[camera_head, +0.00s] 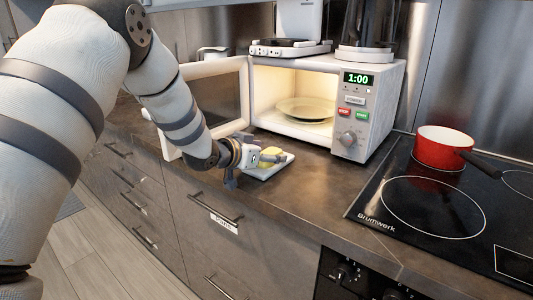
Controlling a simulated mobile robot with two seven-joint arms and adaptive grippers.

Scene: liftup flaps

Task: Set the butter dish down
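The butter dish (267,172) is a small pale plate with yellow butter (272,151) on it. It rests on the dark countertop in front of the open microwave. My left gripper (253,168) is at the dish's left side, with its fingers spread apart. One dark finger points down by the counter's front edge, and the other reaches over the dish near the butter. The gripper hides part of the dish and butter. I see nothing clamped between the fingers. My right gripper is not in view.
The microwave (379,120) has its door (216,98) open to the left, close behind my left arm. A plate (305,108) lies inside it. A red pot (441,147) stands on the cooktop (430,205) at right. Counter to the right of the dish is clear.

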